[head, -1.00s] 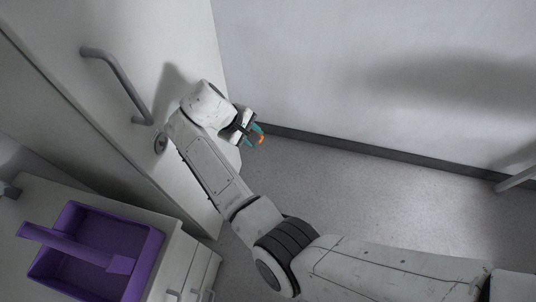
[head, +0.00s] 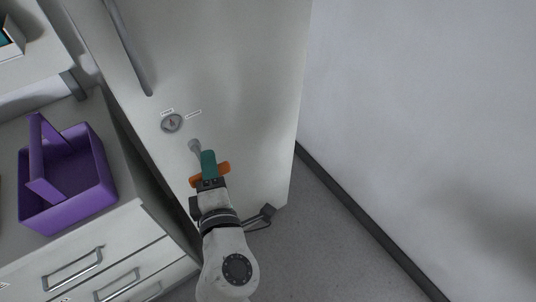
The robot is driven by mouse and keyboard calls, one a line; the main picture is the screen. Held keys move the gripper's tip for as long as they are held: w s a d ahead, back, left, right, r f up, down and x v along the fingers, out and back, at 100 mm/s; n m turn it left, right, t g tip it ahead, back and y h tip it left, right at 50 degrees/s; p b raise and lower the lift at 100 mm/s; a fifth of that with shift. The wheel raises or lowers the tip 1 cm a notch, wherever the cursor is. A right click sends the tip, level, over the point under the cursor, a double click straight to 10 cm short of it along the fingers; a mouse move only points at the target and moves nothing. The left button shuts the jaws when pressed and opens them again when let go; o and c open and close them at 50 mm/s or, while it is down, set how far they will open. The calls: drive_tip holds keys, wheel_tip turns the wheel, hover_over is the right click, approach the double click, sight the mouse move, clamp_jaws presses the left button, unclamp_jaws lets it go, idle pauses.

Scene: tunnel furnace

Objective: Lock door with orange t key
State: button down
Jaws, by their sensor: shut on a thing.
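The pale door (head: 245,90) stands in the middle of the head view, with a long grey handle (head: 128,50) at its upper left. A round lock (head: 172,123) with small labels beside it sits below the handle. My gripper (head: 209,168) is shut on the orange T key (head: 223,168). The orange crossbar sticks out on both sides of the teal fingers. A grey shaft with a round end (head: 194,146) points up toward the door. In the picture its tip is just below and right of the lock, apart from it. The fingers hide the key's middle.
A purple tote (head: 97,205) with a handle stands on a grey counter at the left, above drawers (head: 75,268). A shelf with a small box (head: 10,40) is at the upper left. A bare wall (head: 430,120) and open floor lie to the right.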

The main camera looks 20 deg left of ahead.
sight(191, 149)
drive_tip(key=shift+s+a+n+y, duration=0.3)
drive_tip(key=shift+s+y, duration=0.1)
drive_tip(key=shift+s, duration=0.3)
drive_tip(key=shift+w+a+b, duration=0.7)
drive_tip(key=shift+w+a, duration=1.15)
drive_tip(key=shift+a, duration=0.2)
drive_tip(key=shift+w+a+r, duration=0.1)
drive_tip(key=shift+w+a, duration=0.05)
drive_tip(key=shift+a, duration=0.15)
drive_tip(key=shift+w+a+b, duration=0.25)
drive_tip(key=shift+b, duration=0.2)
drive_tip(key=shift+w+a, duration=0.15)
drive_tip(key=shift+a, duration=0.05)
drive_tip(key=shift+w+a+b, duration=0.25)
drive_tip(key=shift+a+b, duration=0.05)
drive_tip(key=shift+b, duration=0.05)
idle(0.5)
